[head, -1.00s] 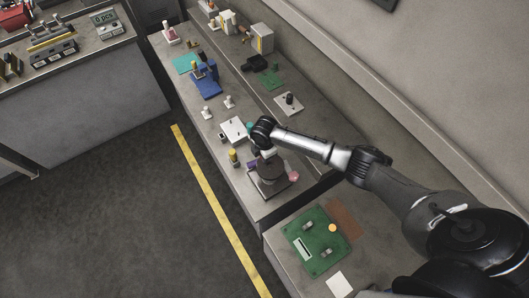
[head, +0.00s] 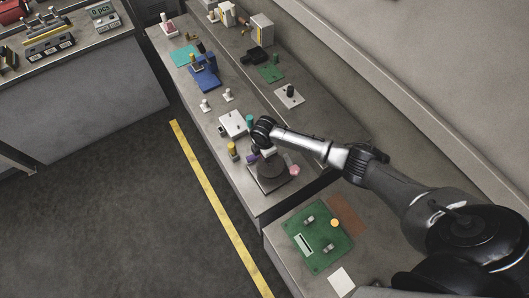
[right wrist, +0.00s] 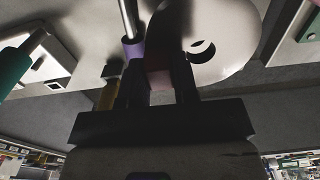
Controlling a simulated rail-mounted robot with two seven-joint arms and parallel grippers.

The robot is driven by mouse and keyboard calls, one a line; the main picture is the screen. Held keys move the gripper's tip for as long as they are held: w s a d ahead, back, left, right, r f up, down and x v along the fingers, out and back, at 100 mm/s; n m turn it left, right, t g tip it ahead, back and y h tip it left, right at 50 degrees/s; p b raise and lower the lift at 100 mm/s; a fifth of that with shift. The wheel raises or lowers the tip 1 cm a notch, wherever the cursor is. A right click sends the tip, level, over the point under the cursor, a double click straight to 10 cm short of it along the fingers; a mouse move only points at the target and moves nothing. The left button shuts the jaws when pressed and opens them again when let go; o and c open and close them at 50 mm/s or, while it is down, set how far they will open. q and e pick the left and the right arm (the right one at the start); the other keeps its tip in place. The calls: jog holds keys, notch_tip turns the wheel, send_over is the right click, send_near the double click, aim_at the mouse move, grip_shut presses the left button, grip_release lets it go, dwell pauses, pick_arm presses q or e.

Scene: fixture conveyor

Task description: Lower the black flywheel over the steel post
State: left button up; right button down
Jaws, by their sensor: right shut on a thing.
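The black flywheel (head: 270,176) is a dark disc over a plate at the near end of the long bench in the head view. In the right wrist view a broad round face with a hole (right wrist: 222,38) fills the upper middle, looking pale in the light. My right gripper (right wrist: 160,78) is shut on the flywheel; its two dark fingers reach up to it. My left gripper is out of view.
A purple piece (head: 252,158) and a pink piece (head: 294,170) stand close beside the disc. A yellow-topped cylinder (head: 232,149), a teal cylinder (head: 250,121) and a white box (head: 233,124) are nearby. A green board (head: 318,238) lies on the nearer bench.

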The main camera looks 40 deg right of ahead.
jog(key=shift+r, duration=0.1)
jog(key=shift+f, duration=0.4)
dwell(0.5)
jog(key=shift+f+b, duration=0.9)
jog(key=shift+f, duration=0.1)
jog(key=shift+f+b, duration=0.35)
jog(key=shift+f, duration=0.2)
jog(key=shift+f, duration=0.25)
dwell(0.4)
jog(key=c, duration=0.8)
grip_release()
notch_tip(320, 180, up, 12)
jog(key=shift+w+r, duration=0.1)
jog(key=shift+r, duration=0.85)
